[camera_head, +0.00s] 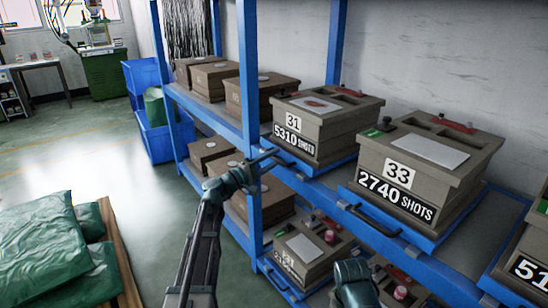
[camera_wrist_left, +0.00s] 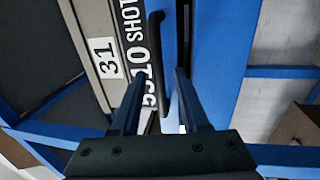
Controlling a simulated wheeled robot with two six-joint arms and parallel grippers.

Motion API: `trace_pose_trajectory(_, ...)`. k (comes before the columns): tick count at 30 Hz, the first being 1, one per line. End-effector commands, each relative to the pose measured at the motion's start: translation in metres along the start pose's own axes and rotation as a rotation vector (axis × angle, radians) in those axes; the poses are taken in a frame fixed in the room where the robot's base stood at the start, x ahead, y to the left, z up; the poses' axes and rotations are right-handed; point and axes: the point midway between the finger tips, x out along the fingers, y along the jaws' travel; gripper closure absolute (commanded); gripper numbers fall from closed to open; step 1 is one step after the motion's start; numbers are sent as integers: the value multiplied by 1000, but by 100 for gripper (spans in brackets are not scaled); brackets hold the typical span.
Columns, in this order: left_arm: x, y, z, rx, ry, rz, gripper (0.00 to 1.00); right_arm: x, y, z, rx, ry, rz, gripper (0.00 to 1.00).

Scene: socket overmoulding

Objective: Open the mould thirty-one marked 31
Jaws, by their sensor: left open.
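Mould 31 (camera_head: 318,134) is a brown-grey box on the upper blue shelf, with a white "31" label and a black "5310 SHOTS" label. Its lid is on, with a red patch and a red piece on top. In the left wrist view, mould 31 (camera_wrist_left: 88,25) shows turned on its side. My left gripper (camera_head: 268,160) is in front of its lower left corner, at the tray edge. In the wrist view, the open fingers of my left gripper (camera_wrist_left: 160,85) stand on either side of a black handle bar (camera_wrist_left: 156,45). Contact cannot be told.
Mould 33 (camera_head: 425,165) stands to the right on its own blue tray with a black handle (camera_head: 370,219). Blue rack posts (camera_head: 250,70) stand close to my left arm. More moulds (camera_head: 305,248) sit on the lower shelf. Green sacks (camera_head: 40,245) lie at the left.

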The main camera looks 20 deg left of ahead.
Motion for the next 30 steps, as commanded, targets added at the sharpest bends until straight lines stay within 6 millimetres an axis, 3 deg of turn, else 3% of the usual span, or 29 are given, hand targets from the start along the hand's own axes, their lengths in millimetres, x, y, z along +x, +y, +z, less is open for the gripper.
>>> trace_pose_trajectory(10, 2, 0, 0, 0, 1, 0, 57, 0, 0, 0, 0, 0, 0, 50)
trace_pose_trajectory(17, 2, 0, 0, 0, 1, 0, 98, 0, 0, 0, 0, 0, 0, 50)
trace_pose_trajectory(18, 2, 0, 0, 0, 1, 0, 100, 0, 0, 0, 0, 0, 0, 50)
trace_pose_trajectory(30, 2, 0, 0, 0, 1, 0, 100, 0, 0, 0, 0, 0, 0, 50)
